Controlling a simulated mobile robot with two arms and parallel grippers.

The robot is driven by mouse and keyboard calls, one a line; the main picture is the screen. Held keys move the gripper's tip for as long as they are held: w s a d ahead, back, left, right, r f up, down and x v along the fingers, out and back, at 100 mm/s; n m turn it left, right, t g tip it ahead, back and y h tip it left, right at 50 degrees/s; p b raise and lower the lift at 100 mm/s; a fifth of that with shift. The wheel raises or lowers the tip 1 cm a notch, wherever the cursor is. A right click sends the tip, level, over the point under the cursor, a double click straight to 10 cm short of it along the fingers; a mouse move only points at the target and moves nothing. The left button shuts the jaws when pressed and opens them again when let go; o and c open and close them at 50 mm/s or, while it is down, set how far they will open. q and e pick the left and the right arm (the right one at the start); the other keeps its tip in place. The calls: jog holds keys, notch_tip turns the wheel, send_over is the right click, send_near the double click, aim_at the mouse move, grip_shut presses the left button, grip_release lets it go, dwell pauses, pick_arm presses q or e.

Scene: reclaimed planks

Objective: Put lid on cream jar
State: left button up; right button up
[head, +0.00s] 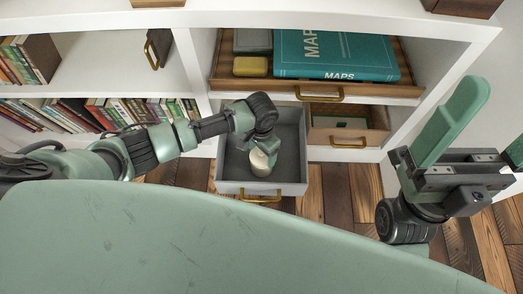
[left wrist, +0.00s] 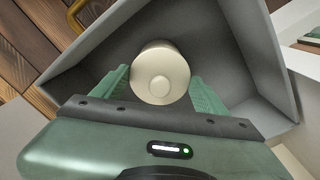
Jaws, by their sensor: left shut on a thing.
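A round cream piece with a small round knob, which looks like the jar's lid (left wrist: 160,62), shows in the left wrist view. In the head view the cream lid (head: 261,163) is over the floor of the open grey drawer (head: 232,187). My left gripper (head: 267,147) reaches down into the drawer and is shut on it; its green fingers flank the lid in the left wrist view (left wrist: 160,95). I cannot make out a separate jar body or tell whether one is beneath the lid. My right gripper (head: 497,128) is open and empty at the right, partly cut off.
The drawer has a brass handle (head: 260,198) and raised walls close around my left gripper. Another open drawer (head: 350,128) is to its right. A wooden tray above holds a teal MAPS book (head: 338,55) and a yellow box (head: 250,66). Books (head: 95,112) fill the left shelves.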

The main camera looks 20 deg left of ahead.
pick_arm(q)
jog(key=shift+p, duration=0.5)
dwell(0.8)
jog(key=o, duration=1.4)
jog(key=shift+o, duration=0.3)
